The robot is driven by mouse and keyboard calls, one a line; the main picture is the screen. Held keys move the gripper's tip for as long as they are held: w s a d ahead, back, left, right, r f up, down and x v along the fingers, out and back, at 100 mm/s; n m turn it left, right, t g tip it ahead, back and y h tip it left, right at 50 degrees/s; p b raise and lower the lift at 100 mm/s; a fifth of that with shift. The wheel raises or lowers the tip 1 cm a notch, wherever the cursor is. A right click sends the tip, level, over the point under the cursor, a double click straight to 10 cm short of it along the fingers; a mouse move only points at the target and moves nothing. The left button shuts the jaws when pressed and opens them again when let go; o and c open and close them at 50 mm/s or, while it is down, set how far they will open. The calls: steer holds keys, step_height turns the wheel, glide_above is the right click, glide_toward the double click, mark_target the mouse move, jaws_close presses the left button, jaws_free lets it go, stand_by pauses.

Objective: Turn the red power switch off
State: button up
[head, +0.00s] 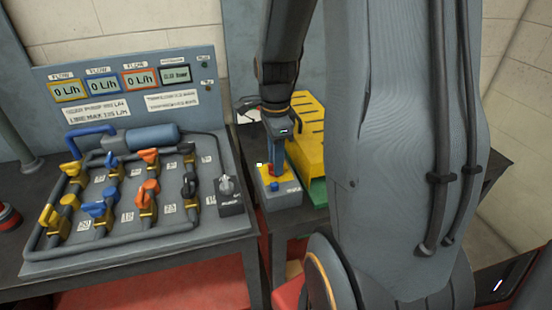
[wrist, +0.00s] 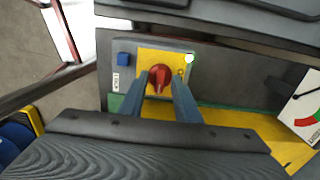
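The red power switch (wrist: 160,77) is a rotary knob on a yellow plate (wrist: 147,56), on the grey box. In the head view the red knob (head: 274,172) shows partly, below my gripper. My gripper (wrist: 159,84) points down at it, with one blue-grey finger on each side of the knob. The fingers are apart, with a small gap visible beside the knob, so the gripper looks open. Whether a finger touches the knob is unclear.
A blue button (wrist: 124,59) sits left of the knob. A yellow slotted cover (head: 308,125) stands right of the switch box. A panel with flow displays, pipes and several coloured valves (head: 147,195) is on the left table. A gauge (wrist: 306,108) is at right.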

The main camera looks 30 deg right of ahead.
jaws_close()
steer(key=shift+r+n+p, duration=0.1)
steer(key=shift+n+p, duration=0.25)
steer(key=shift+n, duration=0.05)
steer(key=shift+n+p, duration=0.7)
steer(key=shift+n, duration=0.3)
steer(key=n+p, duration=0.2)
steer(key=n, duration=0.1)
steer(key=shift+n, duration=0.4)
steer(key=n+p, duration=0.2)
steer(key=n, duration=0.3)
steer(key=shift+p, duration=0.4)
steer(key=n+p, duration=0.2)
steer(key=n, duration=0.4)
steer(key=shift+n, duration=0.3)
